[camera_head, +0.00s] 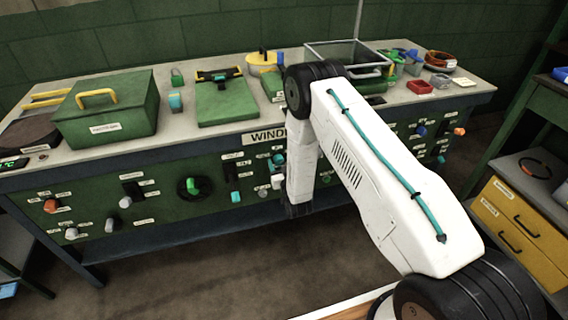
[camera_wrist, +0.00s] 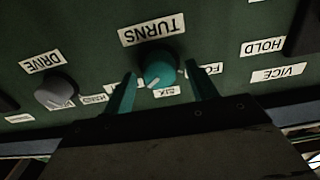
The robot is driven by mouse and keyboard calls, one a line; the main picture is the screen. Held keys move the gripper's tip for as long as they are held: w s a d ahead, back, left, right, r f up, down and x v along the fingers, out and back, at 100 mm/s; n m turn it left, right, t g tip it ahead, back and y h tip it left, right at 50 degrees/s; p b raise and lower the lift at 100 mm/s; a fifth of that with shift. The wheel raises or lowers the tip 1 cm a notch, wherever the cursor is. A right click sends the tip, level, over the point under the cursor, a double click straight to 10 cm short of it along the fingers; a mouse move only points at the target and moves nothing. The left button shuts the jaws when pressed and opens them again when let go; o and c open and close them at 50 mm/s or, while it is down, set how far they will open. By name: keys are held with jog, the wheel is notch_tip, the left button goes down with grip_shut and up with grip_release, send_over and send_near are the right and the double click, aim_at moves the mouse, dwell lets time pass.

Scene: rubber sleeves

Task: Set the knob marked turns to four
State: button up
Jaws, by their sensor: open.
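The teal turns knob (camera_wrist: 160,68) is on the dark green panel in the wrist view, under a white label (camera_wrist: 154,30) reading TURNS. A pale pointer mark on its face points to the lower left. A small label below it seems to read SIX (camera_wrist: 166,91). A label reading FOUR (camera_wrist: 209,69) is to its right, partly covered by a finger. My gripper (camera_wrist: 161,75) is open, with one teal finger on each side of the knob. I cannot tell whether the fingers touch it.
A grey DRIVE knob (camera_wrist: 56,90) is left of the turns knob, and HOLD and VICE labels are to the right. The bench (camera_head: 150,82) carries a green box (camera_head: 105,110), a wire bin (camera_head: 350,52) and small parts. A shelf with yellow drawers (camera_head: 520,225) is at right.

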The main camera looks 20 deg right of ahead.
jog(key=c, duration=1)
jog(key=shift+o, duration=0.8)
jog(key=shift+d, duration=0.4)
jog(key=shift+a, duration=0.15)
jog(key=shift+c, duration=0.7)
jog(key=n, duration=0.5)
jog(key=shift+a+n, duration=0.25)
jog(key=shift+n, duration=0.05)
jog(key=n, duration=0.5)
jog(key=shift+a+n, duration=0.1)
jog(key=shift+n, duration=0.2)
jog(key=n, duration=0.5)
jog(key=shift+w+f, duration=0.1)
jog(key=shift+f, duration=0.05)
jog(key=n, duration=0.5)
jog(key=shift+f+n, duration=0.1)
jog(key=shift+n, duration=0.2)
jog(key=shift+a, duration=0.1)
